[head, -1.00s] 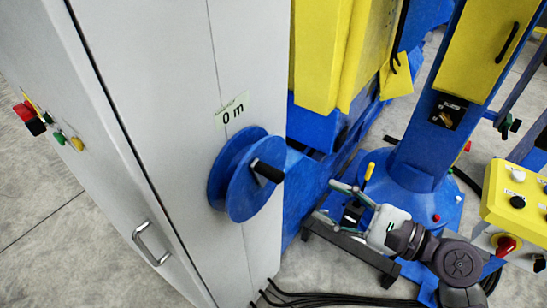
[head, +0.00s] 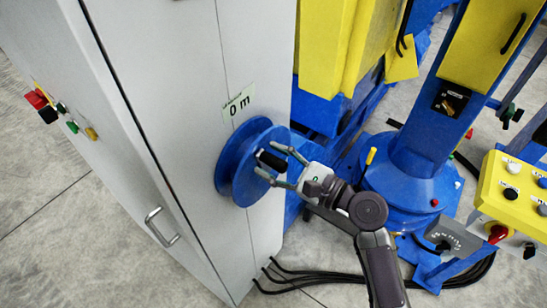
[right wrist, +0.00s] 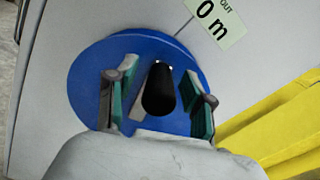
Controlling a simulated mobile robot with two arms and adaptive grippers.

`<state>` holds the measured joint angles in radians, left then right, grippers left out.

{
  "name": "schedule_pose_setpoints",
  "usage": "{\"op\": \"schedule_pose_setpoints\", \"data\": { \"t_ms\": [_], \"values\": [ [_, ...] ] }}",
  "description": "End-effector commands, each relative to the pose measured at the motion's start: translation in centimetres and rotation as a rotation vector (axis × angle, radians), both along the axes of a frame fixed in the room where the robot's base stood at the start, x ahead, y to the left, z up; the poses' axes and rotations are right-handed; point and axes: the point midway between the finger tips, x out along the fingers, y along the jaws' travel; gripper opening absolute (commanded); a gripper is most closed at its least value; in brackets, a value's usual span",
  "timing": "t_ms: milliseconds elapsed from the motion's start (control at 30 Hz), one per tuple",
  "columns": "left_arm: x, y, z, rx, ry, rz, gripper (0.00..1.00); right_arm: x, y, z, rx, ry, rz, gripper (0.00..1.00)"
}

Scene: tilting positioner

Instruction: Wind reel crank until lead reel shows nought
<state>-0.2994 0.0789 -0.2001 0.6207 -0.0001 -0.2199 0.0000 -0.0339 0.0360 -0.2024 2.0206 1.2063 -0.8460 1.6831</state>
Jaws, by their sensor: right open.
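The blue lead reel (head: 236,170) is mounted on the side of a grey cabinet. Its black crank handle (head: 271,160) sticks out from the reel's face; it also shows in the right wrist view (right wrist: 158,90). A label (head: 239,104) above the reel reads "0 m"; it also shows in the right wrist view (right wrist: 215,22). My right gripper (head: 268,162) is open, with its fingers on either side of the crank handle. In the right wrist view the handle stands between the green finger pads (right wrist: 158,100), with gaps on both sides. My left gripper is not in view.
The grey cabinet (head: 170,100) has a bar handle (head: 161,227) and coloured buttons (head: 72,127). A blue and yellow machine stands behind at right. A yellow control box (head: 515,190) is at the right edge. Black cables (head: 320,277) lie on the floor below the reel.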

Motion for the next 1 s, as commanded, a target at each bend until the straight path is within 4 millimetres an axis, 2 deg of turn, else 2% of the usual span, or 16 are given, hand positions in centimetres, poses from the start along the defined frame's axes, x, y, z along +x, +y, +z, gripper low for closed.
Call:
{"op": "schedule_pose_setpoints", "data": {
  "t_ms": [167,200,500,800,1000],
  "values": [
    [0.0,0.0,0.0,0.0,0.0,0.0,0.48,0.0,0.0,0.0,0.0,0.0,0.0,0.52],
    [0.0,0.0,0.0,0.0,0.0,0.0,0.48,0.0,0.0,0.0,0.0,0.0,0.0,0.49],
    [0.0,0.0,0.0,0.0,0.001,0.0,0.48,0.0,0.0,0.0,0.0,0.0,0.0,0.0],
    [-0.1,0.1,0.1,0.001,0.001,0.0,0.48,0.0,0.0,0.1,0.002,0.004,0.002,0.0],
    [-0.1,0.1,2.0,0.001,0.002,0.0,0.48,0.5,-0.3,0.6,0.044,0.066,0.003,0.0]
  ]
}}
